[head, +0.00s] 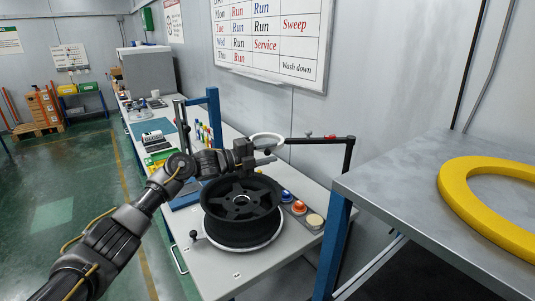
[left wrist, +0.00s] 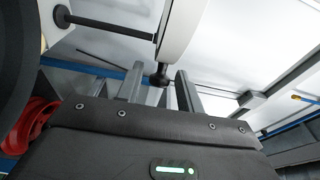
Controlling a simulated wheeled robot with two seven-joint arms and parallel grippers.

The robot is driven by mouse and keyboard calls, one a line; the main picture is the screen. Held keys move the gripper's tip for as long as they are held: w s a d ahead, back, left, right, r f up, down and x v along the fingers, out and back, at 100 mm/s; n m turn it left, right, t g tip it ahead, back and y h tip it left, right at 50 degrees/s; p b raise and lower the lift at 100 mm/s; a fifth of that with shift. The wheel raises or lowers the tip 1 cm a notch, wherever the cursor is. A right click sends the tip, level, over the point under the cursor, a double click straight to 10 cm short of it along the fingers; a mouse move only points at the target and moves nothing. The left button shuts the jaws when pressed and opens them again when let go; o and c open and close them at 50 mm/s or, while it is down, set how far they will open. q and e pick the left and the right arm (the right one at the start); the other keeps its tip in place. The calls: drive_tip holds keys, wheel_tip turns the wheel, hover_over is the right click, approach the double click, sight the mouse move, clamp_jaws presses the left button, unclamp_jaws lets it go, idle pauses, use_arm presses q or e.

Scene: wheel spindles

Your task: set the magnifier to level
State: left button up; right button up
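The magnifier (head: 266,136) is a white ring head on a dark arm above the bench, beside the black wheel. The arm runs right to a dark post. I cannot tell exactly how far the head is tilted. In the left wrist view the white head (left wrist: 186,28) fills the top middle, with a dark rod at its left and a small black knob (left wrist: 158,78) at its lower edge. My left gripper (head: 274,154) is open just below the head; it also shows in the left wrist view (left wrist: 158,88). The knob appears between its fingertips, with gaps on both sides. My right gripper is out of view.
A black wheel (head: 241,198) stands on a round plate below my left gripper. Coloured buttons (head: 299,207) are to its right. A blue-legged grey table with a yellow ring (head: 452,185) stands at the right. Bottles and trays sit farther back on the bench.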

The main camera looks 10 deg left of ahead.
use_arm(q)
drive_tip(key=shift+a, duration=0.1)
drive_tip(key=shift+s+a+f, duration=0.1)
drive_tip(key=shift+a, duration=0.15)
drive_tip(key=b+v, duration=0.4)
drive_tip(key=v, duration=0.6)
drive_tip(key=shift+s, duration=0.15)
